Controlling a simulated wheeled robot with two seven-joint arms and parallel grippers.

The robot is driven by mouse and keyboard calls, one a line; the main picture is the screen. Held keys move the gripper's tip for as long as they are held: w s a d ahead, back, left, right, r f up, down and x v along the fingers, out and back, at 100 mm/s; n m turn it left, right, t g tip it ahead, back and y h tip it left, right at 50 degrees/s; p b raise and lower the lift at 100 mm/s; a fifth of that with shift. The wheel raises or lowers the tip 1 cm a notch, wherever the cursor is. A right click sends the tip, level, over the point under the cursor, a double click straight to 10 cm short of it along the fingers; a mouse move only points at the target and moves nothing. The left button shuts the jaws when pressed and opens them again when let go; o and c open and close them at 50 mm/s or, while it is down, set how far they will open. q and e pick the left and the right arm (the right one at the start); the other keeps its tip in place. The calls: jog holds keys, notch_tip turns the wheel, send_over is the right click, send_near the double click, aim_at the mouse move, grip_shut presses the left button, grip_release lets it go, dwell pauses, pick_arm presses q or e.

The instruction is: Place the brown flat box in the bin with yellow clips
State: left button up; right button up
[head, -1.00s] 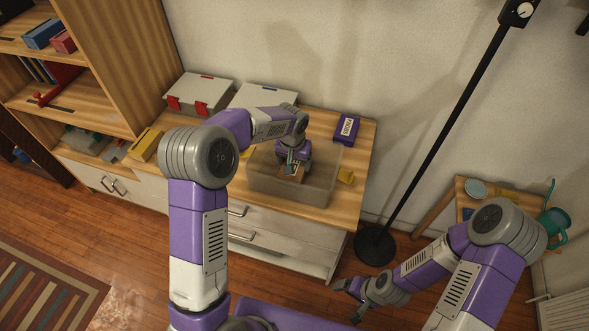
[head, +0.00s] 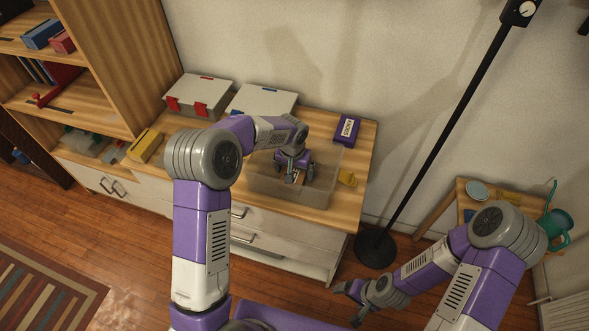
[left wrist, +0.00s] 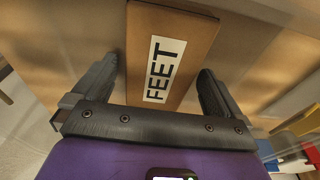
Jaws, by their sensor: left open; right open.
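The brown flat box (left wrist: 172,50) carries a white label reading FEET and lies between the fingers of my left gripper (left wrist: 158,72) in the left wrist view, with a gap on each side. In the head view my left gripper (head: 295,173) is open, low inside the translucent bin (head: 312,197), and mostly hides the box. My right gripper (head: 346,302) is open and empty, low in front of the cabinet.
A grey box with red clips (head: 200,95) and another lidded box (head: 262,100) stand behind the bin. A purple box (head: 347,129) lies at the back right, a yellow box (head: 146,146) at the left. A black lamp stand (head: 435,135) rises right of the cabinet.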

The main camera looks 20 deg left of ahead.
pick_arm(q)
notch_tip(320, 180, up, 12)
jog(key=s+p, duration=0.2)
pick_arm(e)
notch_tip(320, 180, up, 2)
jog(key=shift+r, duration=0.2)
pick_arm(q)
jog(key=shift+r, duration=0.1)
